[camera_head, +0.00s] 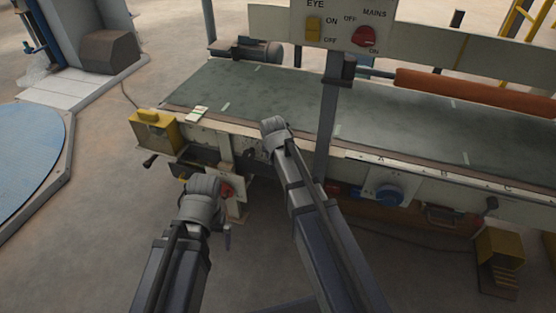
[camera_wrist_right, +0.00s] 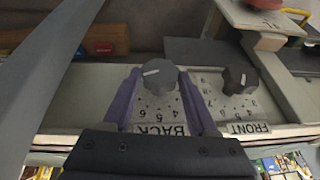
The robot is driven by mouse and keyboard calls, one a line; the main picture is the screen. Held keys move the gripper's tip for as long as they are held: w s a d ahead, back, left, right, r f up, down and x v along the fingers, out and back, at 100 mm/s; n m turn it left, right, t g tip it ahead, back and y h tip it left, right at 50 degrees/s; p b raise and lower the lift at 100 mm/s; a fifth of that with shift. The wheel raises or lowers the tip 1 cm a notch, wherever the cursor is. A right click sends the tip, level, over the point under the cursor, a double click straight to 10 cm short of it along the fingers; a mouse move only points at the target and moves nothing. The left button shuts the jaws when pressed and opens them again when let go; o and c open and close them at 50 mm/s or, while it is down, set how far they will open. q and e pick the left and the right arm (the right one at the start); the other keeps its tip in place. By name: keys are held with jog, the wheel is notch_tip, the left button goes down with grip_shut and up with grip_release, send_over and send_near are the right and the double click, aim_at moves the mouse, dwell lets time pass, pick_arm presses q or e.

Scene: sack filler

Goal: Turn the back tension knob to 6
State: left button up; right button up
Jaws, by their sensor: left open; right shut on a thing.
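The back tension knob (camera_wrist_right: 157,76) is a grey round knob above the upside-down BACK label in the right wrist view. The white line on its face runs toward the left of the picture. The digits 4, 5 and 6 show on the plate below it. My right gripper (camera_wrist_right: 158,92) has its purple fingers on either side of this knob and is shut on it. In the head view my right wrist hides the knob. My left gripper (camera_head: 222,194) is open, low in front of the machine's left end, its fingers mostly hidden by its wrist.
The dark FRONT knob (camera_wrist_right: 239,80) is close beside the right finger. The green belt (camera_head: 235,95) lies behind the panel. A post carries the switch board (camera_head: 340,25).

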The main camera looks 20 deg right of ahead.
jog(key=c, duration=0.3)
jog(key=shift+w+a+f+g+h, duration=0.1)
jog(key=shift+w+a+g+h, duration=0.15)
jog(key=shift+h, duration=0.35)
jog(key=shift+n+g+h+b, duration=0.3)
jog(key=shift+g+h, duration=0.15)
jog(key=shift+h, duration=0.15)
jog(key=shift+w+a+f+n+g+h+b, duration=0.1)
jog(key=shift+a+n+g+h+b, duration=0.05)
jog(key=shift+g+h+b, duration=0.35)
jog(key=shift+a+f+n+g+h+b, duration=0.15)
jog(key=shift+g+h+b, duration=0.2)
jog(key=shift+h, duration=0.25)
jog(key=shift+r+g+h+b, duration=0.1)
jog(key=shift+g+h+b, duration=0.25)
jog(key=shift+h+b, duration=0.35)
